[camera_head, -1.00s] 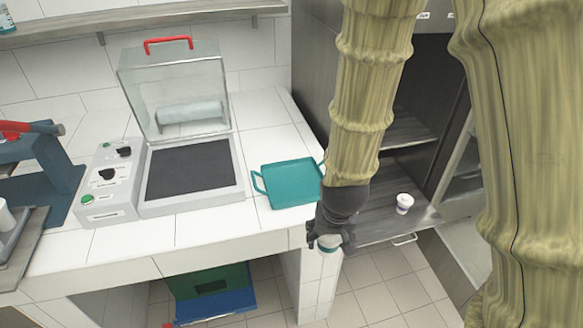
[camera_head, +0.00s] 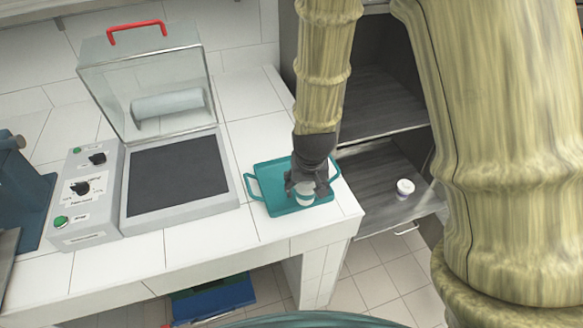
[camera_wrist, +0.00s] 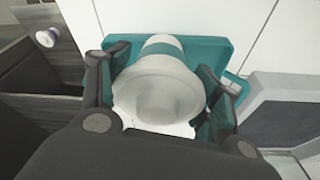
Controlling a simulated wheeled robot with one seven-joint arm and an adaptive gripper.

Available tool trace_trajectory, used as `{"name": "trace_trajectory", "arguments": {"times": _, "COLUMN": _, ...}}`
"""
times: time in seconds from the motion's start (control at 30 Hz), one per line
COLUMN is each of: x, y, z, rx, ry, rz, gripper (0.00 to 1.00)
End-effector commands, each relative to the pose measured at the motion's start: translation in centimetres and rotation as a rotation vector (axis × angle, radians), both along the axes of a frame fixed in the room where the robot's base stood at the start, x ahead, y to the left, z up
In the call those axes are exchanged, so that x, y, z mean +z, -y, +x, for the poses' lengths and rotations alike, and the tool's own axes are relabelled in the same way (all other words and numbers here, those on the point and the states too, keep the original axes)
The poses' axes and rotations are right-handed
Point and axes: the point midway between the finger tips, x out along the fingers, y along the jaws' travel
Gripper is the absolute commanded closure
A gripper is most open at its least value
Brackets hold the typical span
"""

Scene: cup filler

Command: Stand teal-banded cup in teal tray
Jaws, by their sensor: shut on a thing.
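The teal tray (camera_head: 262,178) lies on the white tiled counter near its right end, and it also shows in the wrist view (camera_wrist: 205,52). My gripper (camera_head: 305,190) is over the tray's right part. It is shut on the teal-banded cup (camera_head: 306,197), with a finger on each side of it. In the wrist view the cup (camera_wrist: 158,88) shows its white top, and its teal band is just visible behind. Whether the cup's base touches the tray or hangs above it I cannot tell.
A machine with a raised clear lid (camera_head: 150,90) and dark plate (camera_head: 178,177) stands left of the tray. A control box (camera_head: 84,196) is beside it. Another white cup (camera_head: 404,188) stands on the dark shelf to the right. The counter's front edge is close to the tray.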

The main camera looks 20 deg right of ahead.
Motion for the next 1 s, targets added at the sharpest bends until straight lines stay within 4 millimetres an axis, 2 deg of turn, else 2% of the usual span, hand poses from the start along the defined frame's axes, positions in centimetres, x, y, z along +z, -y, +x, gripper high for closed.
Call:
{"name": "trace_trajectory", "arguments": {"times": 0.3, "x": -0.3, "y": -0.6, "z": 6.6, "rx": 0.003, "ry": 0.001, "rz": 0.0, "gripper": 0.64}}
{"name": "trace_trajectory", "arguments": {"times": 0.47, "x": -0.6, "y": -0.8, "z": 9.0, "rx": 0.003, "ry": 0.001, "rz": -0.001, "gripper": 0.64}}
{"name": "trace_trajectory", "arguments": {"times": 0.6, "x": -0.8, "y": -0.8, "z": 9.9, "rx": 0.003, "ry": 0.001, "rz": 0.0, "gripper": 0.64}}
{"name": "trace_trajectory", "arguments": {"times": 0.73, "x": -1.3, "y": -0.9, "z": 9.9, "rx": 0.003, "ry": -0.001, "rz": 0.0, "gripper": 0.64}}
{"name": "trace_trajectory", "arguments": {"times": 1.0, "x": -3.6, "y": -0.9, "z": 9.9, "rx": 0.003, "ry": -0.002, "rz": 0.0, "gripper": 0.64}}
